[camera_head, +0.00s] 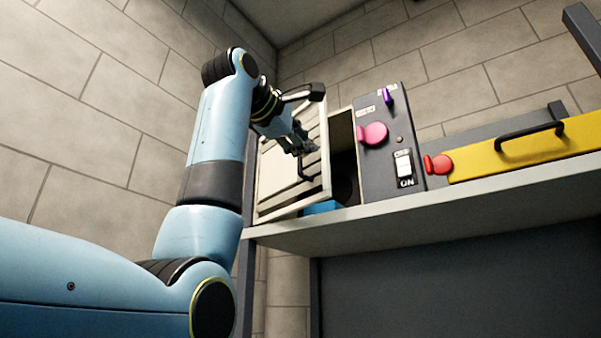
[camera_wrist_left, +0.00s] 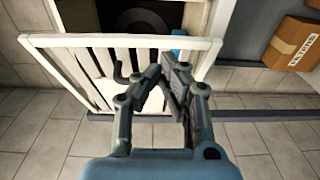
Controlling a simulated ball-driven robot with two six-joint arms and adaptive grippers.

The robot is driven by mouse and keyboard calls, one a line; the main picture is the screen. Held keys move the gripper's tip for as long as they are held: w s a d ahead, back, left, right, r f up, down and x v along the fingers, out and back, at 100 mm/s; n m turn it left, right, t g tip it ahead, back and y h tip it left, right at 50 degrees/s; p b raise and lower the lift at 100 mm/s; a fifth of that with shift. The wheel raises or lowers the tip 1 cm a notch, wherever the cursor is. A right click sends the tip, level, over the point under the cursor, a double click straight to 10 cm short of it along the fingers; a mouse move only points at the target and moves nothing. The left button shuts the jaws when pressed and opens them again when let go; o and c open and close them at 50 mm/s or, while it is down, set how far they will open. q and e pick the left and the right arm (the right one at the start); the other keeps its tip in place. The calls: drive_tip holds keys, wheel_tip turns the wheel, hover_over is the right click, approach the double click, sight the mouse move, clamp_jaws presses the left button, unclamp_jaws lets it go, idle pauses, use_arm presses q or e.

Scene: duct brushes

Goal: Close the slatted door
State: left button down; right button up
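The slatted door (camera_head: 284,180) is a pale panel standing ajar at the left end of the shelf, in front of an open-fronted pale cabinet (camera_head: 344,130). The left wrist view shows the door's white frame and slats (camera_wrist_left: 88,78) swung out from the cabinet. My left gripper (camera_head: 303,146) is at the door's outer face, by its upper right part. In the left wrist view its fingertips (camera_wrist_left: 163,75) come close together over the door. A small dark hook-like piece shows beside them. Whether the fingers hold anything is unclear. My right gripper is not in view.
A dark panel (camera_head: 381,155) with a pink knob (camera_head: 373,133) and an ON switch (camera_head: 404,168) stands right of the cabinet. A yellow drawer front (camera_head: 540,145) with a black handle is further right. Cardboard boxes (camera_wrist_left: 292,43) show at the right in the wrist view.

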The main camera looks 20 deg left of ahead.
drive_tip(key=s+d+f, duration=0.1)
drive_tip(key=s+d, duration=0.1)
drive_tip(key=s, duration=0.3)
use_arm(q)
drive_tip(key=s+a+r+m+h+b, duration=0.25)
drive_tip(key=s+a+m, duration=0.7)
drive_tip(key=m, duration=1.05)
drive_tip(key=f+p+x, duration=0.1)
drive_tip(key=p+x, duration=0.6)
drive_tip(key=x, duration=0.7)
drive_tip(key=shift+w+f+g, duration=0.2)
drive_tip(key=shift+f+g, duration=0.15)
drive_tip(key=shift+g, duration=0.05)
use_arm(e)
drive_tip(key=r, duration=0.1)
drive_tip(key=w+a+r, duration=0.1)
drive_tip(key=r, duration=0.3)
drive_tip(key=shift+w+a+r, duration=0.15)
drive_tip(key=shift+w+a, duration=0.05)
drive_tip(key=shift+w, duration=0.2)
